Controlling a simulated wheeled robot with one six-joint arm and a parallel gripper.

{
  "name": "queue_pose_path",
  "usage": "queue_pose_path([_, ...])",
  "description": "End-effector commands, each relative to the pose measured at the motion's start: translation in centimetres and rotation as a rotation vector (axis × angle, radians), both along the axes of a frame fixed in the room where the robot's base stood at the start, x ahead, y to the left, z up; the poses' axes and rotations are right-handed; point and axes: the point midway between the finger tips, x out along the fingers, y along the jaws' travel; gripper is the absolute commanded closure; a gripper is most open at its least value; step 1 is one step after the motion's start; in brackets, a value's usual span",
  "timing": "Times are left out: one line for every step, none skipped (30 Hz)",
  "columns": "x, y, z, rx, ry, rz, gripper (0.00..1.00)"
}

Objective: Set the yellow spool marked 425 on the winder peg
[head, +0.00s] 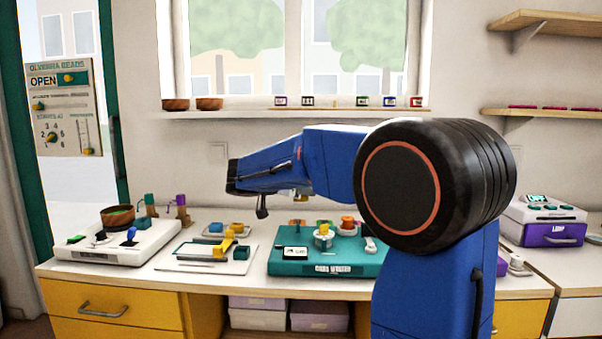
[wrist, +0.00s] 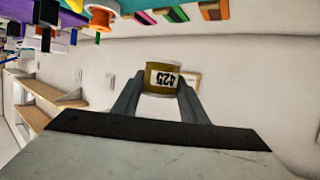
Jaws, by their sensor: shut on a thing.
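The yellow spool marked 425 (wrist: 162,78) is between the two grey fingers of my gripper (wrist: 160,90) in the wrist view. Its white label reads upside down there. The fingers are shut on its sides, and it is held in the air against the plain wall. In the head view my blue arm reaches left above the table, and I cannot clearly make out the fingers or the spool. The teal winder (head: 290,265) stands on the table below and right of the arm's end. A yellow piece (head: 323,230) stands on a pale round base on it; I cannot tell which part is the peg.
An orange spool (head: 347,222) stands at the winder's back; it also shows in the wrist view (wrist: 100,15). Left are a white tray (head: 200,265) with coloured blocks and a white board (head: 90,252) with a brown bowl (head: 116,215). A purple-fronted box (head: 545,232) stands right.

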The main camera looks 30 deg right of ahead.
Motion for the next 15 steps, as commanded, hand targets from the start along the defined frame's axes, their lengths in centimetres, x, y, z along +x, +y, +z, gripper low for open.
queue_pose_path([0.0,0.1,-0.4,-0.001,0.001,-0.007,0.84])
queue_pose_path([0.0,0.1,-0.6,-0.001,0.001,-0.01,0.84])
queue_pose_path([0.0,0.1,-0.7,0.0,0.001,-0.015,0.84])
queue_pose_path([0.0,0.1,-0.9,0.0,0.0,-0.016,0.84])
queue_pose_path([0.0,0.1,-1.0,0.0,0.0,-0.017,0.84])
queue_pose_path([0.0,0.1,-1.2,0.0,0.0,-0.018,0.84])
queue_pose_path([0.0,0.1,-1.3,0.0,0.001,-0.018,0.84])
queue_pose_path([0.0,0.1,-1.5,0.0,0.001,-0.018,0.84])
queue_pose_path([0.0,0.2,-1.8,-0.001,0.002,-0.017,0.84])
queue_pose_path([0.0,0.1,-2.0,-0.001,0.002,-0.017,0.84])
queue_pose_path([0.0,0.1,-2.2,-0.001,0.002,-0.016,0.84])
queue_pose_path([0.1,0.1,-2.6,0.001,0.001,-0.017,0.84])
queue_pose_path([0.1,0.2,-2.9,0.0,0.002,-0.016,0.84])
queue_pose_path([0.1,0.2,-3.2,0.0,0.002,-0.016,0.84])
queue_pose_path([0.0,0.2,-3.6,0.001,0.003,-0.016,0.84])
